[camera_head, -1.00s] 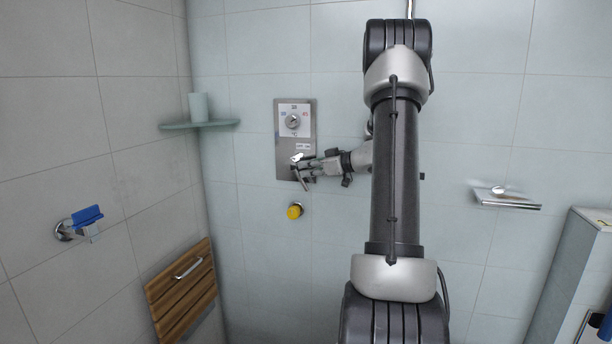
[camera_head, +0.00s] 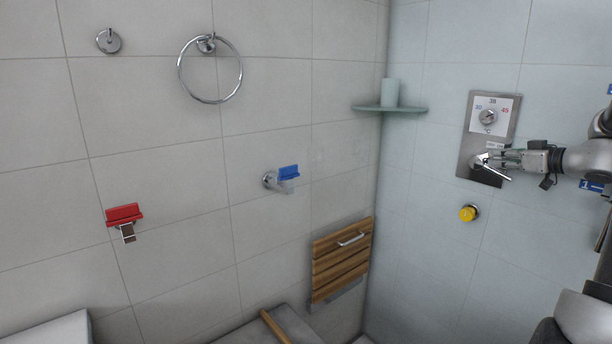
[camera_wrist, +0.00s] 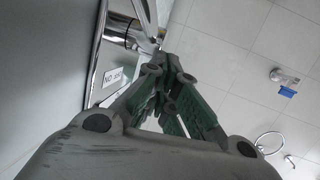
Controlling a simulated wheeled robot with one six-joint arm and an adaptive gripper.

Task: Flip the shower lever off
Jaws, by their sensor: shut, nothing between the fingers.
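The steel shower panel (camera_head: 511,127) is on the right-hand tiled wall in the head view, with a round temperature dial (camera_head: 488,117) in its upper part. The chrome shower lever (camera_head: 496,172) is low on the panel, its thin handle slanting down to the right. Its round chrome body also shows at the top left of the wrist view (camera_wrist: 118,27). My gripper (camera_head: 490,159) is shut and empty, reaching in from the right, with its fingertips right by the lever. In the wrist view the fingertips (camera_wrist: 160,58) meet beside the handle; I cannot tell whether they touch it.
A yellow knob (camera_head: 468,213) sits below the panel. A corner shelf (camera_head: 405,108) holds a cup (camera_head: 390,92). A folded wooden seat (camera_head: 342,268), a blue-handled fitting (camera_head: 288,172), a red-handled fitting (camera_head: 125,215) and a towel ring (camera_head: 240,75) are on the left wall.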

